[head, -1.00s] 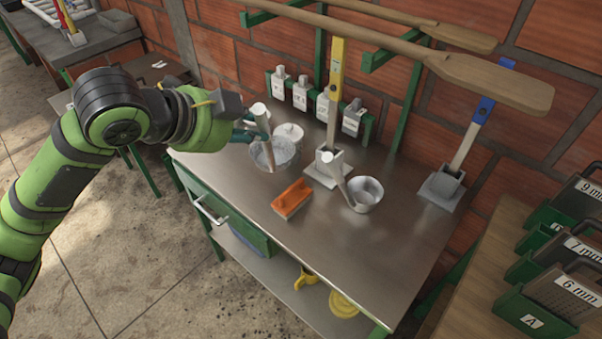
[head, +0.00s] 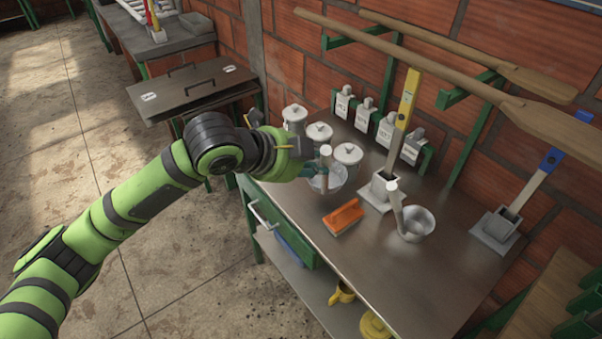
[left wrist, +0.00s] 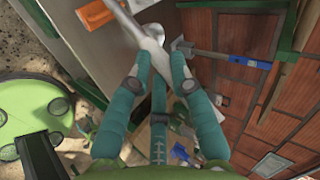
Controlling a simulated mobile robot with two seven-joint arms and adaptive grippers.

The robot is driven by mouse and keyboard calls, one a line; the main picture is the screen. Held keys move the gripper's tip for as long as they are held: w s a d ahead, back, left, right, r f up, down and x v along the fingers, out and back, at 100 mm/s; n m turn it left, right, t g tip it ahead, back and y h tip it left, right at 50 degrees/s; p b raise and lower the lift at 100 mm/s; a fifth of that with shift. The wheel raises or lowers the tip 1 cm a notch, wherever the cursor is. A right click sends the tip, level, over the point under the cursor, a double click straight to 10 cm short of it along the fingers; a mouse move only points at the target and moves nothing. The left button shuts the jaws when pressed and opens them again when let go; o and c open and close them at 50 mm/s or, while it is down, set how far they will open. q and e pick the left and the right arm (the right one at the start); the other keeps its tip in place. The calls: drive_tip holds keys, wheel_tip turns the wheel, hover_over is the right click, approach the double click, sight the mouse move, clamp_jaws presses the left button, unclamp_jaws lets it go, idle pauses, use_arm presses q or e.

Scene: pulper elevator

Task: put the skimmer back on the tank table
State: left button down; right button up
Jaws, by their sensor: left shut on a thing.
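My left gripper (head: 314,171) is over the left part of the metal tank table (head: 385,275), with its teal fingers shut on the pale handle of a tool that looks like the skimmer. The skimmer's round grey bowl (head: 328,181) hangs at the fingers, left of the orange brush (head: 343,217). I cannot tell whether the bowl touches the table. In the left wrist view, the teal fingers (left wrist: 155,75) close around a grey-white handle (left wrist: 152,45). A similar pale-handled ladle (head: 414,226) stands apart on the table. My right gripper is out of view.
Lidded grey canisters (head: 348,156) stand close behind the held tool. A yellow-handled tool (head: 402,115) and a blue-handled tool (head: 530,190) stand in grey blocks. Wooden paddles (head: 450,75) hang above on green brackets. The table's front middle is clear.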

use_arm(q)
wheel_tip(320, 180, down, 6)
drive_tip(key=w+a+p, duration=0.1)
drive_tip(key=a+p, duration=0.1)
drive_tip(key=shift+w+a+r, duration=0.15)
drive_tip(key=shift+a+r, duration=0.05)
drive_tip(key=shift+a, duration=0.15)
drive_tip(key=c, duration=1.1)
unclamp_jaws()
drive_tip(key=shift+f, duration=0.1)
